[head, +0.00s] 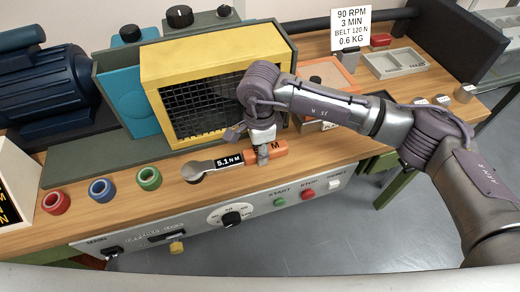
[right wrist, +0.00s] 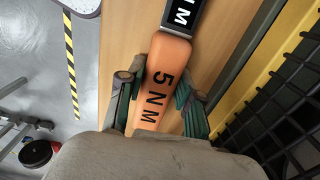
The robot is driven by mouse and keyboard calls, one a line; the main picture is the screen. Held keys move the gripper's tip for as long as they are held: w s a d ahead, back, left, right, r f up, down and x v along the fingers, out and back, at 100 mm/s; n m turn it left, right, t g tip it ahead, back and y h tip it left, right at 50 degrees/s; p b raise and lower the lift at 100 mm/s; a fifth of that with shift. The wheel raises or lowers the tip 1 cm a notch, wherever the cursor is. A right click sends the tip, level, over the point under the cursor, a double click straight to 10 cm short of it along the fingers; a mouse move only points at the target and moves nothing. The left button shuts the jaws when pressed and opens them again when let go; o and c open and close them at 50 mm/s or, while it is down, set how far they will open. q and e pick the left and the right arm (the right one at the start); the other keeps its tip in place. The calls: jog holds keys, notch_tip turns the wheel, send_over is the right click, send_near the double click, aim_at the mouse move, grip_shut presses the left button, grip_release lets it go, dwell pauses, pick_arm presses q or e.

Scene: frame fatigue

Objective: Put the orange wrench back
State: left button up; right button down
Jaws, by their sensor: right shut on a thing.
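The orange wrench (head: 280,147) has an orange handle, a black label reading 5.1 N M and a rounded grey head pointing left. It lies along the front strip of the wooden bench, in front of the yellow guard. My right gripper (head: 263,153) is over the orange handle from above. In the right wrist view the orange wrench (right wrist: 167,65) sits between the two fingers of my right gripper (right wrist: 160,92), which are shut on its handle marked 5 N M. I cannot tell whether it touches the bench. My left gripper is not in view.
The yellow guard (head: 215,55) with black mesh stands close behind the wrench. Red (head: 56,203), blue (head: 101,189) and green (head: 149,178) rings stand on the bench at left. A grey divided tray (head: 395,64) is at the back right. Buttons and a dial line the front panel (head: 200,222).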

jog(key=c, duration=0.8)
grip_release()
jog(key=shift+f, duration=0.15)
jog(key=shift+o, duration=0.2)
jog(key=shift+r+p, duration=0.2)
jog(key=shift+p, duration=0.3)
jog(key=shift+r+p, duration=0.2)
jog(key=shift+p, duration=0.3)
notch_tip(320, 180, up, 5)
jog(key=b, duration=0.3)
jog(key=shift+w, duration=0.1)
notch_tip(320, 180, up, 8)
jog(key=shift+r, duration=0.15)
